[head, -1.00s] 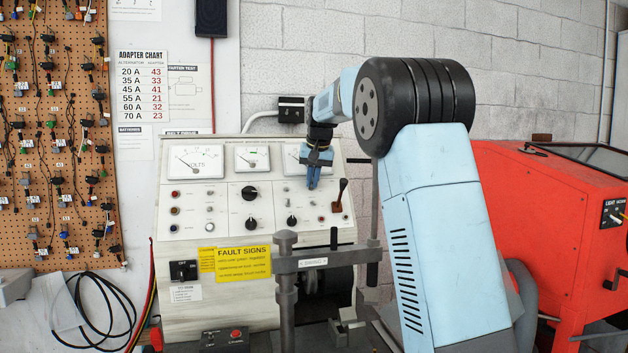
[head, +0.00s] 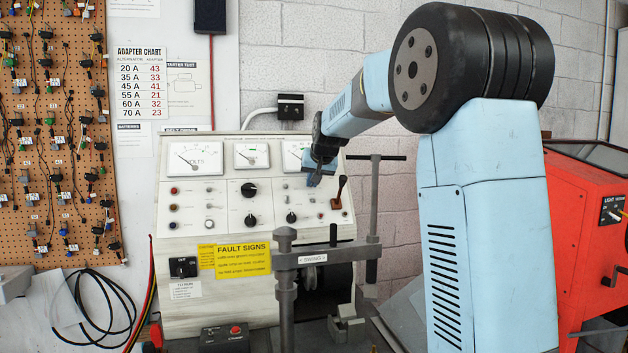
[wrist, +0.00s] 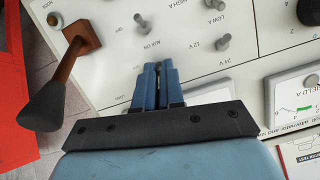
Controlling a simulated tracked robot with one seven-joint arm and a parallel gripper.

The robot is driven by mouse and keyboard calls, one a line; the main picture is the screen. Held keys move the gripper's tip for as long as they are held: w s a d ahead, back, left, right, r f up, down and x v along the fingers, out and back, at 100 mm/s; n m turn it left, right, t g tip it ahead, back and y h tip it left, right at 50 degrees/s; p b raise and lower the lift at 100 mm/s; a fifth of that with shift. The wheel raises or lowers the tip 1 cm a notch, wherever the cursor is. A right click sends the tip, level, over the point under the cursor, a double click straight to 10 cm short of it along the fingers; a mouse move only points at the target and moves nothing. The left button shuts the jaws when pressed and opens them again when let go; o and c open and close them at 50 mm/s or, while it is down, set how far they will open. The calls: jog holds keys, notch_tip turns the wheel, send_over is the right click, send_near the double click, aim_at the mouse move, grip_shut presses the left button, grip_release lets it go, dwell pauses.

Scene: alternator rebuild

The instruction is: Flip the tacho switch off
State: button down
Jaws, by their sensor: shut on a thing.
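The test bench panel (head: 225,200) is off-white with meters, knobs and toggles. My gripper (head: 313,182) is at its upper right, below the right-hand meter. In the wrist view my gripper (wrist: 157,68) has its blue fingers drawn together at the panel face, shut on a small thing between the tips. That thing is mostly hidden by the fingers. It stands where a toggle would be, in line with the AUX ON toggle (wrist: 143,20), and I take it to be the tacho switch. Its label and its position, on or off, cannot be read.
A brown-based lever (wrist: 82,38) with a dark knob stands close left of the fingers in the wrist view. Metal toggles (wrist: 222,41) lie to the right, and the FIELD A meter (wrist: 295,100) is at lower right. A clamp post (head: 285,290) stands before the bench.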

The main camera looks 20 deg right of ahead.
jog(key=c, duration=1.2)
grip_release()
jog(key=shift+c, duration=0.2)
jog(key=v, duration=1.3)
jog(key=shift+s+r, duration=0.2)
jog(key=shift+s, duration=0.1)
